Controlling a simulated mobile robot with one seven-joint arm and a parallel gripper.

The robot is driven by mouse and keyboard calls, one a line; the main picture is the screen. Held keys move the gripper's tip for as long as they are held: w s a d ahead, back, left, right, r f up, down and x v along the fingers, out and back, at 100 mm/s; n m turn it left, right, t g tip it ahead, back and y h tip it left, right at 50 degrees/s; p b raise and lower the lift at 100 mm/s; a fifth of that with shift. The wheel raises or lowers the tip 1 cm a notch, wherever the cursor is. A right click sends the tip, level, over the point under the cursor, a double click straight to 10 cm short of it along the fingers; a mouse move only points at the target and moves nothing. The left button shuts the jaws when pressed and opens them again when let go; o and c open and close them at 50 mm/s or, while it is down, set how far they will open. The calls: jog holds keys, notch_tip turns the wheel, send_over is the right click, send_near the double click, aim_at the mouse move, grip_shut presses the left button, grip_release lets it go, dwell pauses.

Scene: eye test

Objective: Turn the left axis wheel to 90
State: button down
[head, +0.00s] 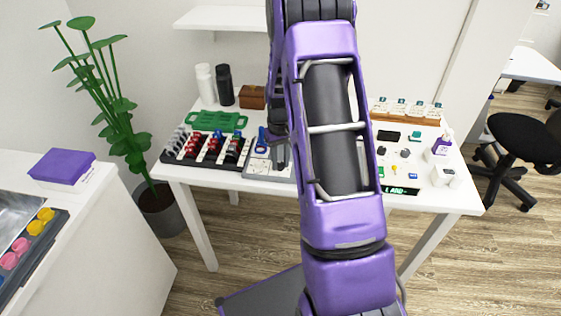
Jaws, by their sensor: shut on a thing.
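The left axis wheel cannot be made out in the head view. A small blue item (261,141) stands on the table just left of my gripper; I cannot tell what it is. My gripper (280,163) shows only in part, as a dark shape beside my purple arm, low over the left middle of the table. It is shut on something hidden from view. A small black display (401,190) at the table's front shows green characters starting with "L A"; the rest is too small to read surely.
The white table (432,199) holds a black rack (177,161) with red and dark pieces, a green tray (212,121), two bottles, a brown box (252,97) and small items at right. A white shelf (222,18) is above. My arm covers the table's middle.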

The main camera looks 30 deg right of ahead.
aim_at(280, 164)
jog(key=shift+m, duration=1.7)
jog(key=c, duration=0.6)
grip_release()
jog(key=shift+r, duration=0.15)
notch_tip(280, 164, up, 17)
jog(key=shift+p, duration=0.35)
jog(key=shift+r, duration=0.1)
